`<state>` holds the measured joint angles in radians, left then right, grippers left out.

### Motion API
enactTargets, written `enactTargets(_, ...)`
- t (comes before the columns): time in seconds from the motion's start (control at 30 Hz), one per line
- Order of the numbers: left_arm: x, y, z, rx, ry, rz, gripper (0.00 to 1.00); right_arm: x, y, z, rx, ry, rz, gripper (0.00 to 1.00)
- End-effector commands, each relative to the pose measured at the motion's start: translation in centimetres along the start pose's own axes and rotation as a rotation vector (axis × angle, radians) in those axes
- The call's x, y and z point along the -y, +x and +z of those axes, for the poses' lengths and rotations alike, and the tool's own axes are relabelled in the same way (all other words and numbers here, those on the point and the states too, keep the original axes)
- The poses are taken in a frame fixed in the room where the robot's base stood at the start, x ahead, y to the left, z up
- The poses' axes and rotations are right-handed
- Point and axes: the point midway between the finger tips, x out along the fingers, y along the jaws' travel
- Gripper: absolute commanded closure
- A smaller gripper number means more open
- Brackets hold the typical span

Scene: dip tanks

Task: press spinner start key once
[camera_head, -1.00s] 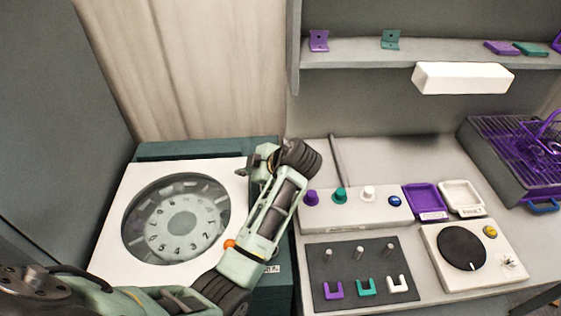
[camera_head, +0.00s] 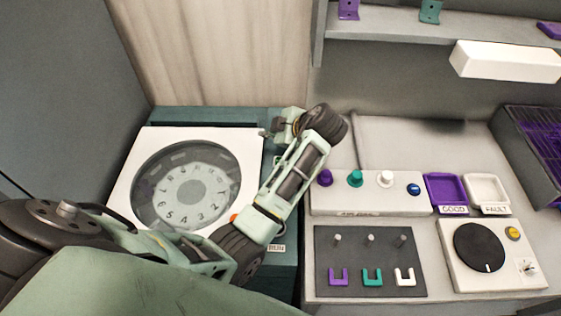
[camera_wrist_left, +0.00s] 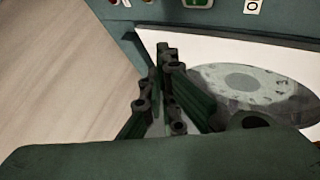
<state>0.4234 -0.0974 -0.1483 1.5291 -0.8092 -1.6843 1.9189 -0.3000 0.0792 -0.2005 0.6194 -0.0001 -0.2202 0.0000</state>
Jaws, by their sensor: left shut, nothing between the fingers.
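The spinner (camera_head: 125,205) is a teal machine with a white top and a round clear window over a numbered disc, at the left in the head view. In the left wrist view its white top (camera_wrist_left: 285,62) lies just beyond my fingers. A teal panel along the top edge of that view carries a green key (camera_wrist_left: 198,3), partly cut off. I cannot read a start label on it. My left gripper (camera_head: 268,132) is shut and empty by the spinner's back right corner. The left wrist view shows its closed dark fingers (camera_wrist_left: 168,55), apart from the green key. My right gripper is not in view.
To the right is a bench with a knob box (camera_head: 370,203), a dark peg board (camera_head: 325,257), a purple tray (camera_head: 460,207) and a dial unit (camera_head: 445,235). A shelf (camera_head: 400,53) hangs above. A grey wall (camera_head: 70,90) stands at the left.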

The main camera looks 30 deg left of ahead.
Motion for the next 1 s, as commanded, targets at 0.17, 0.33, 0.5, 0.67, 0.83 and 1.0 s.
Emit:
enactTargets(0.17,1.5,2.1,1.4,-0.001,0.002,-0.001,1.0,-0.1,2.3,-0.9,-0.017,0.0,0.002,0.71)
enactTargets(0.33,2.8,3.8,2.7,-0.001,0.002,-0.001,1.0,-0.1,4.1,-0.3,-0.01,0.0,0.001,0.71)
enactTargets(0.5,3.7,4.9,3.6,0.001,0.001,-0.002,1.0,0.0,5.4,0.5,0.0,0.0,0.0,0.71)
enactTargets(0.67,3.8,5.2,3.8,0.0,0.001,-0.001,1.0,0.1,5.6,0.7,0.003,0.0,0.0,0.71)
enactTargets(0.83,3.8,5.1,3.8,0.0,0.001,-0.001,1.0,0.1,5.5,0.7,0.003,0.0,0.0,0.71)
enactTargets(1.0,3.8,5.1,3.8,0.0,0.001,-0.001,1.0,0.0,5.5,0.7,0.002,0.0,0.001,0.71)
